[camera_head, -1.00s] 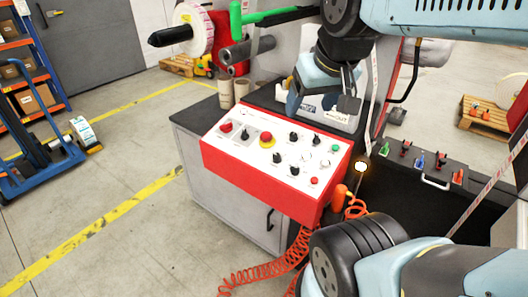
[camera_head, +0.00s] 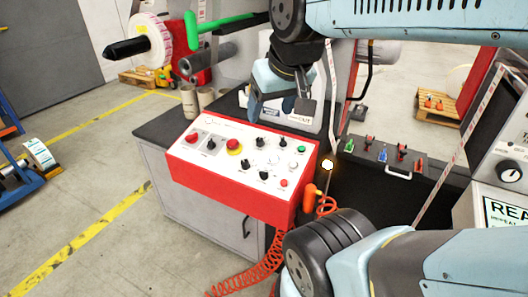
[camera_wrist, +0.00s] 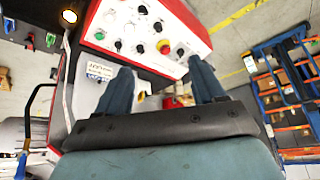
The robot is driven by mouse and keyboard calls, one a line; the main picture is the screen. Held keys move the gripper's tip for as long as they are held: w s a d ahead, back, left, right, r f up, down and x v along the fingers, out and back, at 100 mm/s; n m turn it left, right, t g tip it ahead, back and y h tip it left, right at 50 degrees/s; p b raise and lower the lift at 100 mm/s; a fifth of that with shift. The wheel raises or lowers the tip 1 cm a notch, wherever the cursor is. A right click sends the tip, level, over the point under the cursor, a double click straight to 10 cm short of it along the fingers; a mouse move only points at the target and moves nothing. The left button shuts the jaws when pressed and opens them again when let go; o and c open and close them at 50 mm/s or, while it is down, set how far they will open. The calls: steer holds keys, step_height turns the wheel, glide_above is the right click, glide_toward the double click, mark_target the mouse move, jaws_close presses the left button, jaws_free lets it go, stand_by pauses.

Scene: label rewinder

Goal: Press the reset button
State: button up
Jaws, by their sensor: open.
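The control panel (camera_head: 222,152) has a white sloped face and a red housing, and sits on a grey cabinet. I cannot read which is labelled reset. My gripper (camera_head: 279,111) is open and empty, beyond the panel's back edge. In the wrist view, my open fingers (camera_wrist: 160,72) point toward the panel (camera_wrist: 128,14), apart from it.
A rack of coloured-handled tools (camera_head: 385,153) stands right of the panel. An orange handle (camera_head: 309,197) and coiled orange hose (camera_head: 250,272) hang at its front right. A label roll (camera_head: 151,40) stands behind left. Open floor lies to the left.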

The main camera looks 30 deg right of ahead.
jaws_close()
stand_by(0.4)
stand_by(1.1)
